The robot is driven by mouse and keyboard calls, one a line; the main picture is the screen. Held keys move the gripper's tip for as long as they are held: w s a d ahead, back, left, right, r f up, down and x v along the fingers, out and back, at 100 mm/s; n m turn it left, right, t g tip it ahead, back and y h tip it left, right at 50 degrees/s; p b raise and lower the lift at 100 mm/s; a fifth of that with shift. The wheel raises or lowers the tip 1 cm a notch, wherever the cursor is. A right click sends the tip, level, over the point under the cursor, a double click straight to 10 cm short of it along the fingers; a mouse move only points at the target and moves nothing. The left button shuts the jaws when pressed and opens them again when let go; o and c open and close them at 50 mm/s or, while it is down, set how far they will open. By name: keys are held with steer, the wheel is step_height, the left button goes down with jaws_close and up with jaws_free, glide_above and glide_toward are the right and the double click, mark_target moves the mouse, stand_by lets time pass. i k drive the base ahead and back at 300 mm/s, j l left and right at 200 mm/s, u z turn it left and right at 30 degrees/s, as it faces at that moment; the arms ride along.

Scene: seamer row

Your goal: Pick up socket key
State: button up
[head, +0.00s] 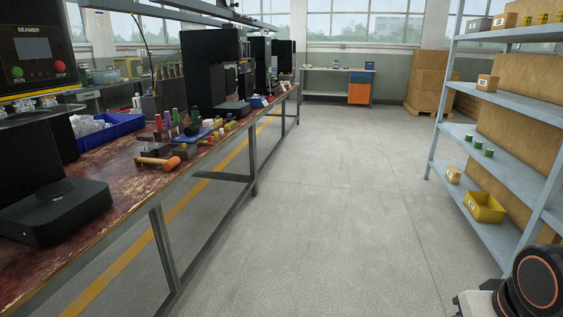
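I cannot make out a socket key for certain; the small tools on the bench are too small and crowded to tell apart. Several upright tools with purple, red and green handles (167,120) stand in a cluster on the long worn red-brown workbench (110,163) at the left. An orange-headed mallet (171,164) lies near the bench's front edge, beside a dark block. My gripper is not in view; only a black and orange part of my arm shows at the lower right.
A seamer machine (32,45) stands at the near left, with a blue bin (122,126) behind it. More black machines line the bench. A grey shelf rack (508,70) with a yellow bin (484,207) stands at the right. The grey floor between is clear.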

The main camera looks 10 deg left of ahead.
mark_target(145, 138)
steer(key=i+u, duration=0.3)
steer(key=i, duration=0.25)
steer(key=i+l+u, duration=0.15)
steer(key=i+u, duration=0.2)
steer(key=i, duration=0.2)
steer(key=i+l+u, duration=0.3)
steer(key=i, duration=0.2)
